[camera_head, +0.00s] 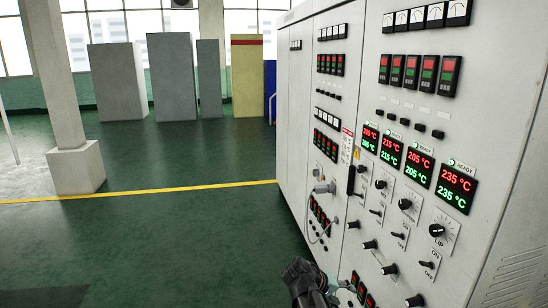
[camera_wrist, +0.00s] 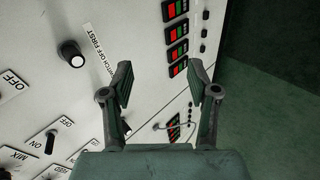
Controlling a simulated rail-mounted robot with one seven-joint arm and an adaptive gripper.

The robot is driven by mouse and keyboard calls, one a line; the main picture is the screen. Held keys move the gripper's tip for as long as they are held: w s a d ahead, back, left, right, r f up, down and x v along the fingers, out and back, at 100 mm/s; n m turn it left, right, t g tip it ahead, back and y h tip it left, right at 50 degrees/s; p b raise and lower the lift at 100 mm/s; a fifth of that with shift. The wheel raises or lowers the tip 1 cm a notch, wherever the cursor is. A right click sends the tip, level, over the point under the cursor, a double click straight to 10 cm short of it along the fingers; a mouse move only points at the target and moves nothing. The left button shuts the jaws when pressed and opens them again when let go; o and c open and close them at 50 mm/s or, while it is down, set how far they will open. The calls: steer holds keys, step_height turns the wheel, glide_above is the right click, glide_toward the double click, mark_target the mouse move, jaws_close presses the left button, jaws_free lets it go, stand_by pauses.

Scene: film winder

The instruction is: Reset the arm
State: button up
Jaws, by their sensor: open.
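My gripper (camera_wrist: 160,82) is open in the wrist view. Its two dark fingers stand apart with nothing between them. Behind them is the pale face of the control cabinet, turned sideways in this view, and I cannot tell how far off it is. In the head view my dark arm end (camera_head: 306,282) shows at the bottom, just left of the control cabinet (camera_head: 300,75). The fingertips cannot be made out there.
The cabinet carries several temperature displays (camera_head: 456,188), knobs (camera_head: 437,230) and switches. A pillar (camera_head: 60,90) stands left. Green floor (camera_head: 170,240) is clear left of the cabinet.

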steer(key=s+a+f+g+y, duration=0.1)
steer(key=s+f+g+y, duration=0.1)
steer(key=s+f, duration=0.7)
steer(key=s+a+f+g+y, duration=0.2)
steer(key=s+f, duration=0.3)
steer(key=f, duration=0.7)
steer(key=s+a+f+g+y, duration=0.1)
steer(key=s+f+g+y, duration=0.1)
steer(key=s+f, duration=0.5)
steer(key=s+a+f+g+y, duration=0.15)
steer(key=s+f, duration=0.35)
steer(key=s, duration=0.5)
steer(key=s+f+m+g+y, duration=0.1)
steer(key=s+f, duration=0.2)
steer(key=s, duration=0.5)
steer(key=s+f+m+g+y, duration=0.1)
steer(key=s+f+g, duration=0.1)
steer(key=s, duration=0.6)
step_height(320, 180, up, 14)
steer(key=w+p, duration=0.1)
steer(key=p, duration=1.4)
steer(key=shift+w+d+r, duration=0.2)
steer(key=shift+w+d, duration=0.05)
steer(key=shift+d, duration=0.05)
steer(key=shift+f+t+h, duration=0.1)
steer(key=shift+t+h, duration=0.15)
step_height(320, 180, down, 9)
steer(key=b, duration=0.9)
